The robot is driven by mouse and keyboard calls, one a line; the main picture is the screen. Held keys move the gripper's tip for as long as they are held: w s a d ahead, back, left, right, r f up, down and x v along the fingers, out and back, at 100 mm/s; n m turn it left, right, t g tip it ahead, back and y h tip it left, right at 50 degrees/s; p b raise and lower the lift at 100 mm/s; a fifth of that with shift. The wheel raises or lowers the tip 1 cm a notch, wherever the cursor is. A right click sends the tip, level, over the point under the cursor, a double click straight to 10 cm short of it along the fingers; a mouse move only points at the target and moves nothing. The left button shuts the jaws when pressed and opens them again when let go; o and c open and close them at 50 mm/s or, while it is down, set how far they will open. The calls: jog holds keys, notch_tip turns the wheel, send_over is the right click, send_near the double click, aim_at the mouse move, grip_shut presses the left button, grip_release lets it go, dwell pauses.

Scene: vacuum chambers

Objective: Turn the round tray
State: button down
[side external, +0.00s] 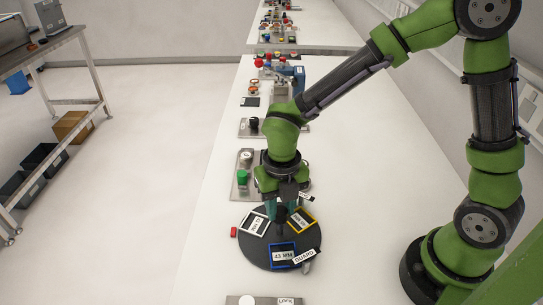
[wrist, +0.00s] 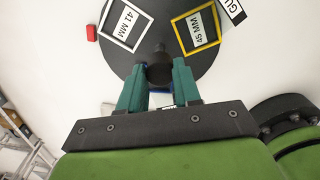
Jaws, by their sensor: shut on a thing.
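The round tray (side external: 261,246) is a dark disc on the white bench; it also shows in the wrist view (wrist: 160,14). It carries a white frame marked 41 MM (side external: 255,224), a yellow frame marked 45 MM (wrist: 198,28) and a blue frame marked 43 MM (side external: 284,256). The blue frame is at the front in the side view and mostly hidden by my gripper in the wrist view. My gripper (side external: 281,213) points down over the tray's middle. Its teal fingers are shut on the dark central knob (wrist: 160,73).
A small red block (side external: 233,232) lies just left of the tray. A plate with a green-capped part (side external: 242,178) is behind; another plate with a LOCK label (side external: 285,301) is in front. Bench is clear to the right.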

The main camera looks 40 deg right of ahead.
jog(key=shift+n, duration=2.3)
jog(key=c, duration=0.8)
grip_release()
notch_tip(320, 180, up, 17)
